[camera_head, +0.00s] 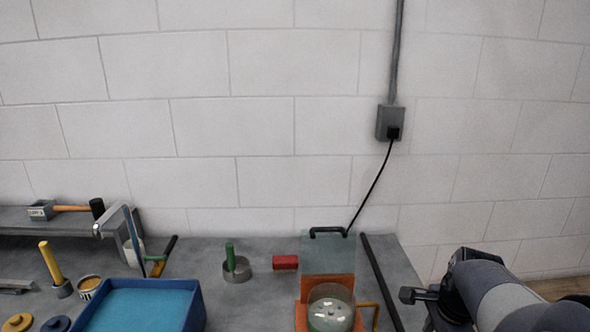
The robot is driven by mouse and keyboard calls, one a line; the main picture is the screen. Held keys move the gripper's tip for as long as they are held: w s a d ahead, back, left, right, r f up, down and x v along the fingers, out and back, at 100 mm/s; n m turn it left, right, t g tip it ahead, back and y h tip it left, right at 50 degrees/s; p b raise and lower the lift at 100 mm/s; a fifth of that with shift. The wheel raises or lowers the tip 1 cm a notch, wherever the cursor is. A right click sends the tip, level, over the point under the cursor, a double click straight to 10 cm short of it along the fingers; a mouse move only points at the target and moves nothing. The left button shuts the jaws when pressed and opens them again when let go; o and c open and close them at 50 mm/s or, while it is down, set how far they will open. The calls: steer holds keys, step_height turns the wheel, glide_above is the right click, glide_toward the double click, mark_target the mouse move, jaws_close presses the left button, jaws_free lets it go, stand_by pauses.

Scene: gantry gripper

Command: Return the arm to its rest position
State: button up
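My arm reaches in from the lower right corner, beside the right edge of the grey workbench (385,252). My gripper (408,295) is at the left end of the dark wrist and points left, near the bench's right edge. It is seen side-on and small, so whether its fingers are apart cannot be told. Nothing is visible in it.
A machine with a clear guard (328,258) and a round clear bowl (331,310) stands left of my gripper. A black bar (382,282) lies between them. A blue tray (196,308), red block (286,262) and several tools are farther left. Floor shows at right.

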steer(key=f, duration=0.2)
steer(key=w+f, duration=0.1)
steer(key=f, duration=0.4)
steer(key=shift+w+f, duration=0.25)
steer(key=shift+f, duration=0.05)
steer(key=shift+w+f, duration=0.1)
steer(key=shift+f, duration=0.05)
steer(key=n+y, duration=0.1)
steer(key=n, duration=0.5)
steer(key=shift+d+b, duration=0.1)
steer(key=shift+b, duration=0.25)
steer(key=w+d+b+v, duration=0.1)
steer(key=b+v, duration=0.2)
steer(key=v, duration=0.6)
steer(key=shift+r, duration=0.3)
steer(key=shift+s+a+n, duration=0.1)
steer(key=shift+a+n, duration=0.05)
steer(key=shift+n, duration=0.15)
